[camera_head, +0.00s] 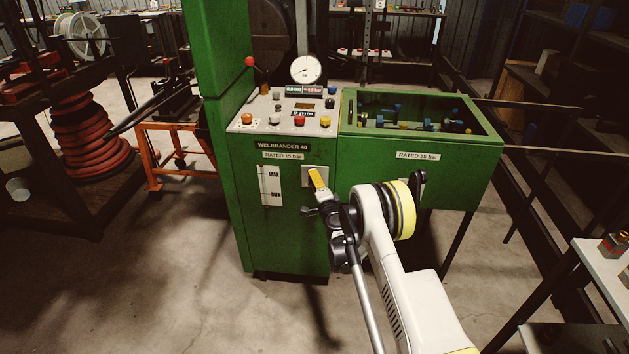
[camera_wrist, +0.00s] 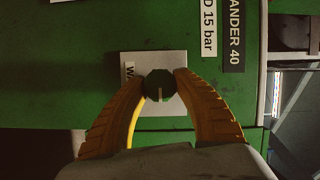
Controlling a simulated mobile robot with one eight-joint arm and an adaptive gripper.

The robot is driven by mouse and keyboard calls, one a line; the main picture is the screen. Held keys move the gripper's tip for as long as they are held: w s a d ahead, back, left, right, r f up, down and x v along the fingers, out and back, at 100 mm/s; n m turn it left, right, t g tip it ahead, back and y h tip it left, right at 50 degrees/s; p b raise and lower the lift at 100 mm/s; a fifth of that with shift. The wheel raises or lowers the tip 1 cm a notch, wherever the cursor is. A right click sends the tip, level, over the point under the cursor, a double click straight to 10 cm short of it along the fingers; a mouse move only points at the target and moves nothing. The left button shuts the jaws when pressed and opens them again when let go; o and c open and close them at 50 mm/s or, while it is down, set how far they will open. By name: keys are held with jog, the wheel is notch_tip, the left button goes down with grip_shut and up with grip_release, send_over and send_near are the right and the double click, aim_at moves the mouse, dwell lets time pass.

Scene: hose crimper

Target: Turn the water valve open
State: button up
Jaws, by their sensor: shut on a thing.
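The water valve is a dark round knob (camera_wrist: 159,84) with a pale pointer line, mounted on a light square plate (camera_wrist: 151,62) on the machine's green front. In the wrist view, the two orange-yellow fingers of my gripper (camera_wrist: 159,86) are closed on opposite sides of the knob and touch it. The plate's lettering is mostly hidden by a finger. In the head view, my gripper (camera_head: 318,182) reaches the plate (camera_head: 307,174) below the "RATED 15 bar" label; the knob itself is hidden there behind the fingers.
The green machine (camera_head: 285,225) has a sloped control panel (camera_head: 283,125) with several buttons and a dial gauge (camera_head: 306,69) above. A green open bin (camera_head: 372,160) adjoins on the right. A white level scale (camera_head: 270,186) sits left of the valve. Bare floor lies in front.

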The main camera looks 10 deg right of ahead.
jog(key=shift+a, duration=0.1)
dwell(0.3)
jog(key=o, duration=1.2)
jog(key=s, duration=0.7)
jog(key=shift+s+d, duration=0.25)
